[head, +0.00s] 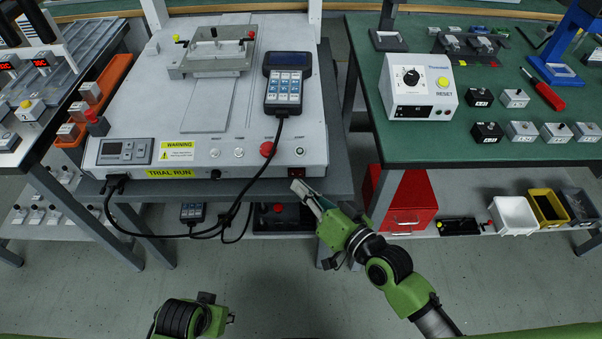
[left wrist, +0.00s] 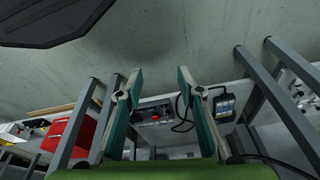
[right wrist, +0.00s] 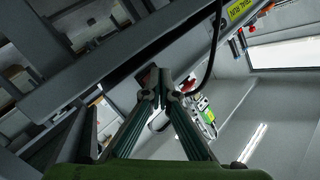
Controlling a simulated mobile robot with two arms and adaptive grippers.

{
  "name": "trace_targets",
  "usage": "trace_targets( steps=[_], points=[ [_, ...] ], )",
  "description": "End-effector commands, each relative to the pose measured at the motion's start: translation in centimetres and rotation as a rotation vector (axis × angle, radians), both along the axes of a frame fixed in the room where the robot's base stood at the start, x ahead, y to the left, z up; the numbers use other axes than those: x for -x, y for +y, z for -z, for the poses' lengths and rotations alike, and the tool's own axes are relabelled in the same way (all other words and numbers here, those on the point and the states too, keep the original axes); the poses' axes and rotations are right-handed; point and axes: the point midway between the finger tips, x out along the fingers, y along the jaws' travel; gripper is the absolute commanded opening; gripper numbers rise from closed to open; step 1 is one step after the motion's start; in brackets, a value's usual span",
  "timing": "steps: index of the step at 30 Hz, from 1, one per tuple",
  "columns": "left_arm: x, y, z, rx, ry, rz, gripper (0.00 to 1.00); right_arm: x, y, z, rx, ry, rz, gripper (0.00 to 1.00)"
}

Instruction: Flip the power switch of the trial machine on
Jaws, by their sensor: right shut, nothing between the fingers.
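The trial machine (head: 140,75) is a large light-grey box with a "TRIAL RUN" label on its front. A small dark red power switch (head: 296,172) sits low at the right end of that front face; I cannot tell its position. My right gripper (head: 297,186) is shut and empty, its tips just below and in front of the switch. In the right wrist view the closed fingertips (right wrist: 166,82) are close to the machine's front, partly covering a reddish patch. My left gripper (left wrist: 157,78) is open and empty, low in front of the bench, pointing under it.
A red stop button (head: 267,149) and a handheld pendant (head: 286,85) are on the machine. Black cables (head: 225,222) hang before its front. A red cabinet (head: 408,205) and small bins (head: 514,214) stand at the right. The floor in front is clear.

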Motion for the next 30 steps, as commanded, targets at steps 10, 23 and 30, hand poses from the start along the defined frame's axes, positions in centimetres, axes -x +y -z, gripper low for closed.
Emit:
trace_targets(
  steps=[10, 23, 30],
  points=[
    [0.4, 0.1, 1.1, -0.003, 0.015, 0.0, 0.34, -0.8, -0.1, 0.0, 0.0, 0.0, 0.0, 0.0],
    [-0.2, 0.0, 0.7, -0.001, 0.001, 0.001, 0.34, -1.0, -0.1, 0.0, 0.0, 0.0, 0.0, 0.0],
    [-0.2, 0.0, 0.7, 0.0, -0.001, 0.001, 0.34, -1.2, -0.2, 0.0, 0.0, 0.0, -0.001, 0.0]
  ],
)
